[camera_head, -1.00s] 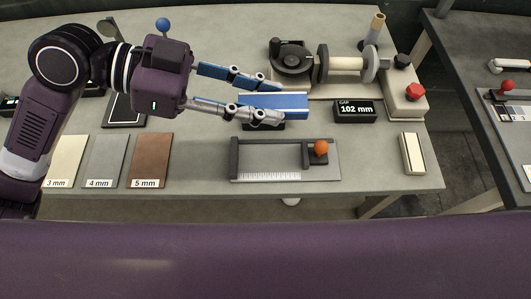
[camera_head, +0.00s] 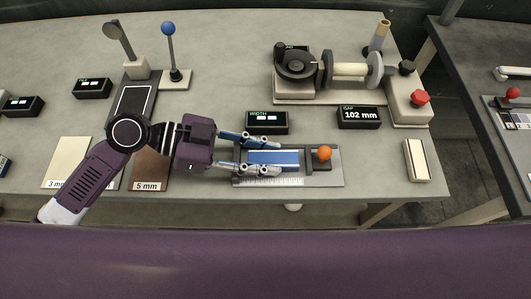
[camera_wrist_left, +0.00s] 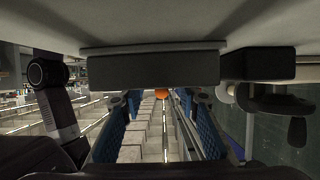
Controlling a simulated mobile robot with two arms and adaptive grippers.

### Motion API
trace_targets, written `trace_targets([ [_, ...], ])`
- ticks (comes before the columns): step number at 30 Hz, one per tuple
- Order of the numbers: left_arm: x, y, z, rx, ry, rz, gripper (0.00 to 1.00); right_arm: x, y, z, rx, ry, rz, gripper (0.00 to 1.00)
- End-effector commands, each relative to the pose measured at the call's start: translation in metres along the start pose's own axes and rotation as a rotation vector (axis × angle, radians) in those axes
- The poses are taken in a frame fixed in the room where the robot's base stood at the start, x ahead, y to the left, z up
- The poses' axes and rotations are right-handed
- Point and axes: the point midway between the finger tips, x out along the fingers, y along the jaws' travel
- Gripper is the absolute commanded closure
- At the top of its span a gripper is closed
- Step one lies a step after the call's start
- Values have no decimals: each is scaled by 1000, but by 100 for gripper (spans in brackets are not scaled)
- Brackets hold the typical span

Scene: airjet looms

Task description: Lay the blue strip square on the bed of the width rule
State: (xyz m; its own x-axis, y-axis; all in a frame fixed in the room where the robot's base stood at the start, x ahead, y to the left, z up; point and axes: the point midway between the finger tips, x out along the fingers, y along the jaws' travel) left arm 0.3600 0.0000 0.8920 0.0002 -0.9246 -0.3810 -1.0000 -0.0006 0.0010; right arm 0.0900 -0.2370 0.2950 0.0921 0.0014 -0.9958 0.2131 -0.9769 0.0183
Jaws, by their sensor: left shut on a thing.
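The blue strip (camera_head: 272,157) is between the fingers of my left gripper (camera_head: 276,157), which is shut on it. In the head view, the strip lies over the bed of the width rule (camera_head: 331,178), roughly parallel to its printed scale. I cannot tell whether it touches the bed. The orange-knobbed slide (camera_head: 324,153) stands apart to the right of the strip. The gripper hides part of the rule's left end. The wrist view shows the blue finger pads and the orange knob (camera_wrist_left: 161,93); the strip is not clear there. My right gripper is not in view.
A black width display (camera_head: 267,122) stands behind the rule. The gap display (camera_head: 359,117) reads 102 mm. The winding device (camera_head: 330,72) stands behind, and a cream block (camera_head: 416,160) lies to the right. Thickness plates (camera_head: 150,172) lie to the left.

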Motion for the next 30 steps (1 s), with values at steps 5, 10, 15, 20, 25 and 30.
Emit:
trace_targets([
  [5, 0, 0, 0, 1, 1, -1, 94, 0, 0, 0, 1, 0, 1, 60],
  [10, 2, 0, 4, 1, 1, -1, 94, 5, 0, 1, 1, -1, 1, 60],
  [15, 1, 0, 3, 1, 0, -1, 55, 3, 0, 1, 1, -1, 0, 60],
  [20, 1, 0, 2, 1, 0, -1, 53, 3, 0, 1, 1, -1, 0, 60],
  [25, 0, 0, 1, 1, 0, -1, 53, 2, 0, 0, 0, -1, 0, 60],
  [30, 0, -1, -5, 2, 0, -2, 53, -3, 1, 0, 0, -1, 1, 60],
])
